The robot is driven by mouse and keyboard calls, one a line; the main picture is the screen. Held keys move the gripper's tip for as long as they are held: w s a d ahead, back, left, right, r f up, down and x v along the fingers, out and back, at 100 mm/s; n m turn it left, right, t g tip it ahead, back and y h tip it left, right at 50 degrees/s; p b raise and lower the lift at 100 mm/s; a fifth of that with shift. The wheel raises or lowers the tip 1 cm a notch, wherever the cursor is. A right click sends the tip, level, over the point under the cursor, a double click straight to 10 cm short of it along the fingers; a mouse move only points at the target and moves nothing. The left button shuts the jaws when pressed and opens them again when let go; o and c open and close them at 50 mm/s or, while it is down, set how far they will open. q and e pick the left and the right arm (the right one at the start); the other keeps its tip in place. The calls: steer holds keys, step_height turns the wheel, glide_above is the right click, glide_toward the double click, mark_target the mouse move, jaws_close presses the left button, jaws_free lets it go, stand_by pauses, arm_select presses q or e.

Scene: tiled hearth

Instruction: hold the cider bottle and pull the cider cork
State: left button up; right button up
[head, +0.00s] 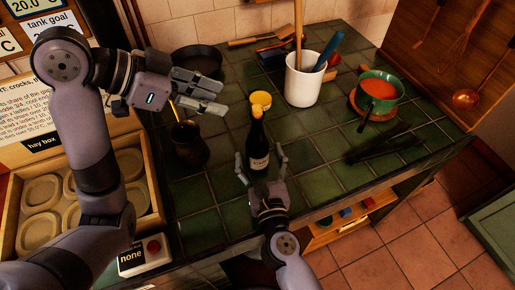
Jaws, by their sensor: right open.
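The dark cider bottle (257,137) stands upright on the green tiled top, with a pale label low on its front. The orange-tan cork (256,111) shows at the top of its neck. My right gripper (261,152) is open, with its fingers to either side of the bottle's lower part; whether they touch the glass cannot be told. My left gripper (222,98) is above the tiles, left of the bottle and higher in the picture, apart from the cork. It holds nothing visible. Its fingers are seen at a slant, so their gap is unclear.
A yellow-topped container (261,98) stands right behind the bottle. A dark jug (188,146) is to its left, a dark pan (197,60) behind. A white crock (302,84) with utensils and a green pot (379,88) stand right. Tiles right of the bottle are partly free.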

steer(key=shift+w+a, duration=0.25)
steer(key=shift+w, duration=1)
steer(key=shift+c, duration=0.2)
steer(key=c, duration=1.6)
arm_select(q)
steer(key=shift+o, duration=0.2)
